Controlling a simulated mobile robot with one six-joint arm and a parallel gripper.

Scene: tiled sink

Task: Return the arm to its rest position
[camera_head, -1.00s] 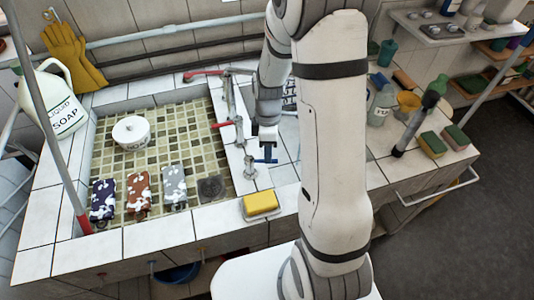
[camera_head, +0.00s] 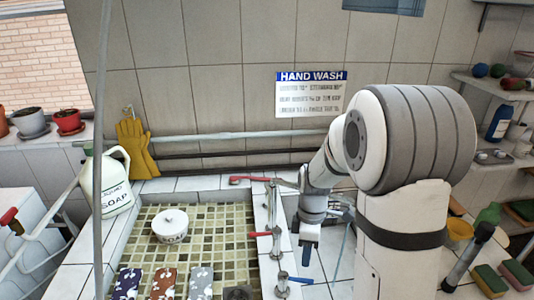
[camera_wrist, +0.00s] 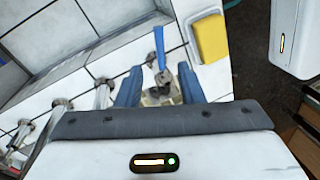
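My arm rises at the right of the head view, its elbow bent in front of the wall. My gripper (camera_head: 308,256) points down over the tiled ledge right of the sink, near the taps. In the wrist view my gripper (camera_wrist: 160,70) has its two blue fingers spread, with nothing held between them. A blue-handled tap (camera_wrist: 159,46) shows beyond the fingertips; its blue handle (camera_head: 300,280) is also just below the gripper in the head view. I cannot tell the exact gap between them.
A soap jug (camera_head: 110,185) stands left. A yellow sponge (camera_wrist: 210,38) lies on the ledge. Bottles and sponges crowd the right.

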